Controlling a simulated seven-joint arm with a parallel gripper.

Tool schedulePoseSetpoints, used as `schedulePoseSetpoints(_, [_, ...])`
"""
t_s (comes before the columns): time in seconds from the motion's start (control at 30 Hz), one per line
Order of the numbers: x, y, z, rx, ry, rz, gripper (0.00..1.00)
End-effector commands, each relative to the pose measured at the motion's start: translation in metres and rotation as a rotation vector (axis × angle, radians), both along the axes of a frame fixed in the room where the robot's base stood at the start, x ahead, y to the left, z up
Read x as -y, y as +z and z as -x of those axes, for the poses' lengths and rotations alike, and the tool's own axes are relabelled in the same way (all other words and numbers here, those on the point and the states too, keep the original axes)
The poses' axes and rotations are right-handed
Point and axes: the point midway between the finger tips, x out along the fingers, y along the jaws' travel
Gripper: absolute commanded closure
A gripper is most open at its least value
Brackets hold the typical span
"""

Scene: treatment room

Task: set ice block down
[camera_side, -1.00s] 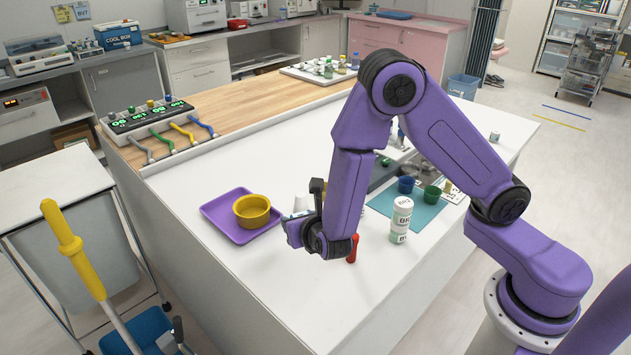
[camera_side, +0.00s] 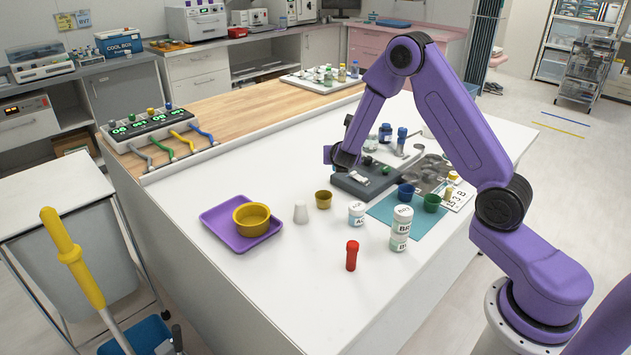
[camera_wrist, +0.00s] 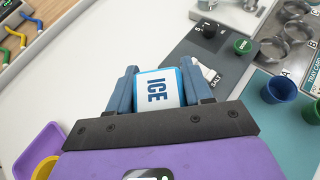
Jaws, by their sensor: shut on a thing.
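The ice block (camera_wrist: 157,90), white with a blue edge and the word ICE, sits between the two blue fingers of my gripper (camera_wrist: 160,82) in the wrist view. The fingers touch it from both sides. In the side view my gripper (camera_side: 338,158) is at the far-left edge of the dark grey board (camera_side: 352,187), and I cannot make out the block there. In the wrist view the block shows against the white tabletop, just left of the grey board (camera_wrist: 190,46). Its height above the surface is unclear.
Blue cup (camera_side: 405,192) and green cup (camera_side: 432,202) stand on a teal mat (camera_side: 392,212). Bottles, a red tube (camera_side: 351,256) and a purple tray (camera_side: 222,236) stand nearer.

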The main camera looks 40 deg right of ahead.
Motion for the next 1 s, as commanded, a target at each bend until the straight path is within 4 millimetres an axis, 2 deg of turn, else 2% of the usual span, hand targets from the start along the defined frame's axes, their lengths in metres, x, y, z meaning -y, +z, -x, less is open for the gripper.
schedulePoseSetpoints(0.53, [0.023,-0.039,-0.082,0.002,-0.002,0.000,0.82])
schedulePoseSetpoints(0.8, [0.030,-0.076,-0.112,0.000,-0.001,-0.001,0.82])
schedulePoseSetpoints(1.0, [0.034,-0.091,-0.124,0.000,0.000,0.000,0.82])
